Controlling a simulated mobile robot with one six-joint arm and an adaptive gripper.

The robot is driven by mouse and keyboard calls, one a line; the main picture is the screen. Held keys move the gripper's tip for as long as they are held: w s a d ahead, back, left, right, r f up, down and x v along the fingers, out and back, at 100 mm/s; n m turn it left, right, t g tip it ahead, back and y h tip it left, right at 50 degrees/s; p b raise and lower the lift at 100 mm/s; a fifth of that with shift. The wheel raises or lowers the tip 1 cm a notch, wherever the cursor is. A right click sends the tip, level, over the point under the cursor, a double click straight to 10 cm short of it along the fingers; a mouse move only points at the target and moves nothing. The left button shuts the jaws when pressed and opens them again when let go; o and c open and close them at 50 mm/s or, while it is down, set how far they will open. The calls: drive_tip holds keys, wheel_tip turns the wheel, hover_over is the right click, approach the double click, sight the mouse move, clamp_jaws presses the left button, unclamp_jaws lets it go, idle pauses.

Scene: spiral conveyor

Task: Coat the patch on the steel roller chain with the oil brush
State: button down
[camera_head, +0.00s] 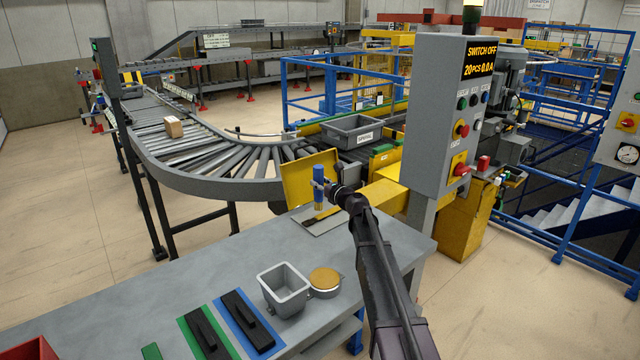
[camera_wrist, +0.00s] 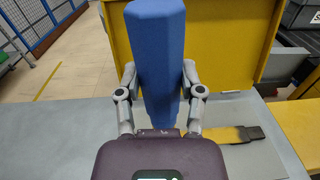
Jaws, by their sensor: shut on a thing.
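My gripper (camera_head: 328,190) is shut on a blue faceted handle (camera_head: 319,190), which I take to be the oil brush. It stands roughly upright above the far end of the grey workbench. In the wrist view the fingers of my gripper (camera_wrist: 160,76) flank the blue handle (camera_wrist: 157,40) on both sides.
A grey square tub (camera_head: 284,305), a round brown-topped tin (camera_head: 325,279) and black blocks on green and blue mats sit nearer on the workbench (camera_head: 190,285). The control box (camera_head: 440,110) stands to the right.

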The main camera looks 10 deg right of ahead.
drive_tip(key=shift+r+p, duration=0.85)
drive_tip(key=shift+r, duration=0.3)
